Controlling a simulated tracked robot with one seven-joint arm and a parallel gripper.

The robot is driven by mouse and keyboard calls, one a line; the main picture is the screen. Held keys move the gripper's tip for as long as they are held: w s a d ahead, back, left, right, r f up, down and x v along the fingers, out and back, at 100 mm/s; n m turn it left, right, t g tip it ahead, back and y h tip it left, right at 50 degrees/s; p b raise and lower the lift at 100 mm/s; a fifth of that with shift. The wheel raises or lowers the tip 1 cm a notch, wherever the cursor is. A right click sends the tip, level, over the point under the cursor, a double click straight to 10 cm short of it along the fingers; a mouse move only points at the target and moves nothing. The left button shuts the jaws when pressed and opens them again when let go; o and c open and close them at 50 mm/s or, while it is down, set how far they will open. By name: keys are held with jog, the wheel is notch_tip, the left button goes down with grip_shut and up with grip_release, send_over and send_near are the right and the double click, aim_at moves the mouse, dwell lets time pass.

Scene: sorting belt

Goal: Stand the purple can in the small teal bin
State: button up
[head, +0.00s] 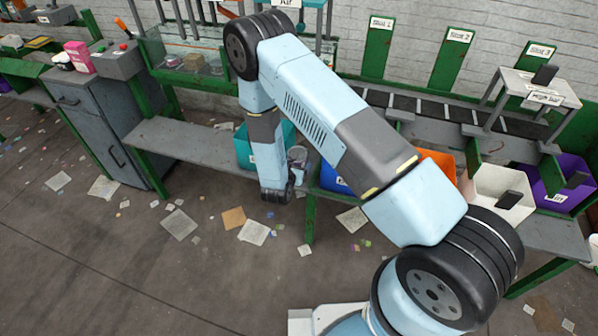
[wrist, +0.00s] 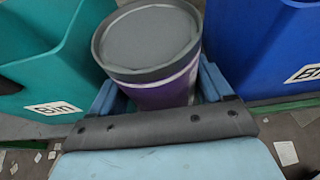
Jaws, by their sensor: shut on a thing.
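The purple can (wrist: 165,93) has a grey lid and fills the upper middle of the wrist view. My gripper (wrist: 160,85) is shut on it, with a blue finger on each side. In the head view, the can's grey end (head: 298,154) shows beside my wrist, mostly hidden by my arm. The teal bin (head: 243,150) stands on the low shelf just left of the can, partly behind my forearm. In the wrist view the teal bin (wrist: 62,78) is at the left, with a "Bin" label. The can is outside the bin, in front of the gap between bins.
A blue bin (wrist: 262,55) stands close on the can's right. Farther right are an orange bin (head: 441,160), a white bin (head: 484,195) with a dark object, and a purple bin (head: 549,190). A green post (head: 310,212) stands near my gripper. Papers litter the floor.

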jog(key=shift+w+d+f, duration=0.2)
jog(key=shift+w+f, duration=0.35)
jog(key=shift+f, duration=0.15)
jog(key=shift+w+d+f, duration=0.2)
jog(key=shift+w+f, duration=0.35)
jog(key=shift+f, duration=0.15)
notch_tip(320, 180, down, 3)
jog(key=shift+w+f, duration=0.15)
jog(key=shift+f, duration=0.05)
jog(key=o, duration=0.8)
jog(key=v, duration=1.2)
jog(key=shift+r, duration=0.15)
